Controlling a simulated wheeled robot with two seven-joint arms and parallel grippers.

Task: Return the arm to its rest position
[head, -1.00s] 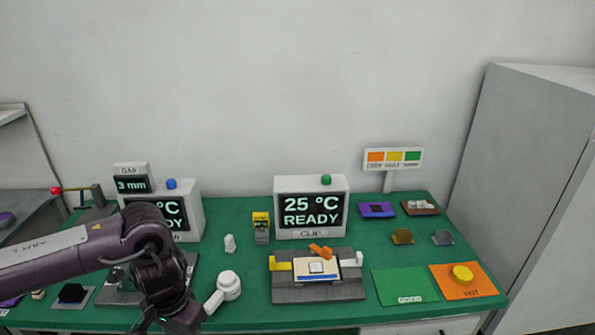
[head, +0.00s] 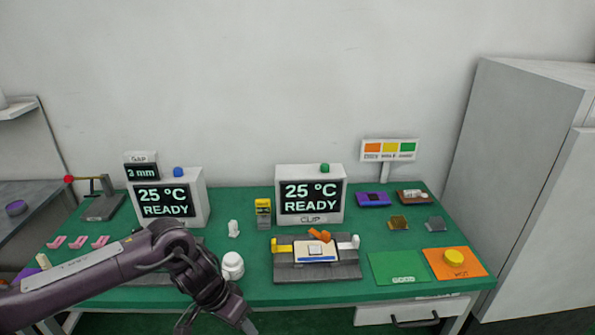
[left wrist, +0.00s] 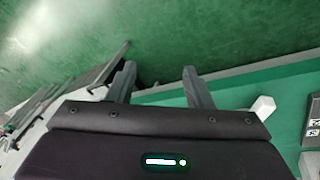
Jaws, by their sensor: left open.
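My left arm comes in from the left in the head view. Its gripper (head: 215,318) hangs past the front edge of the green table, in front of the white round knob (head: 232,265). In the left wrist view the two fingers of my left gripper (left wrist: 160,82) are apart, with only green floor and the table edge between and beyond them. The clip fixture (head: 316,270) stands right of the gripper, apart from it, with an orange lever (head: 319,236) on top. My right gripper is not in view.
Two display boxes, left (head: 166,199) and right (head: 310,195), read 25 °C READY. A green GOOD mat (head: 398,268) and an orange HOT mat (head: 444,268) lie at the right. Pink clips (head: 78,242) lie at the left. A grey cabinet (head: 530,180) stands beyond the table's right side.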

